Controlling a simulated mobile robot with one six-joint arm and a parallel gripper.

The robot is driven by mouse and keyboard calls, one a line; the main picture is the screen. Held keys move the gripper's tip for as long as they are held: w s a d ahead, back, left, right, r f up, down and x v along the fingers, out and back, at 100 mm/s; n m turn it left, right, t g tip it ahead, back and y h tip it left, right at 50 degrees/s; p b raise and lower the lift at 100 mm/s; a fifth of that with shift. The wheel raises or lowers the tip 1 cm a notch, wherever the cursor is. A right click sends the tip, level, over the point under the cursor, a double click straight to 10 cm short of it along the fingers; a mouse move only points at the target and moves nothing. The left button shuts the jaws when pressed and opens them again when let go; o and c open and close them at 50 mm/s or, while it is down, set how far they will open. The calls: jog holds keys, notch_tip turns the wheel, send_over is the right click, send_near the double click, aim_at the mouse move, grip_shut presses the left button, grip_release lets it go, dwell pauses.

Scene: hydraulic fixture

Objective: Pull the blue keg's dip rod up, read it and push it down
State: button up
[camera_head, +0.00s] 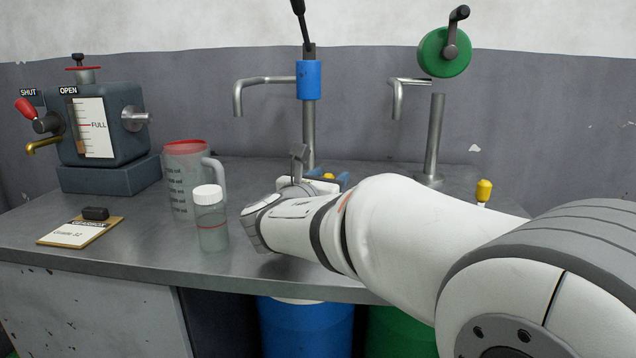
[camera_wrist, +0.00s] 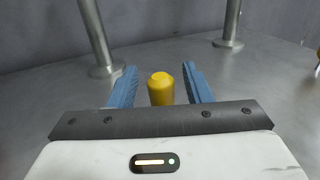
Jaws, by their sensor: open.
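The blue keg (camera_head: 305,328) stands under the bench, its upper part showing below the bench's front edge. The yellow knob of its dip rod (camera_wrist: 160,90) stands at the bench top between my gripper's two blue fingers in the wrist view. A small yellow patch of it shows by the fingers in the head view (camera_head: 329,176). My gripper (camera_wrist: 159,72) is open, with a gap visible on both sides of the knob. In the head view my gripper (camera_head: 328,181) is low over the bench, partly hidden by my wrist. No rod markings show.
A blue-collared pump (camera_head: 309,80) and a green-wheeled pump (camera_head: 444,52) stand behind. Another yellow knob (camera_head: 484,190) is at right, above a green keg (camera_head: 398,330).

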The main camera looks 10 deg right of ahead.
jog(key=shift+w+d, duration=0.2)
jog(key=shift+w, duration=0.05)
grip_shut()
dwell(0.3)
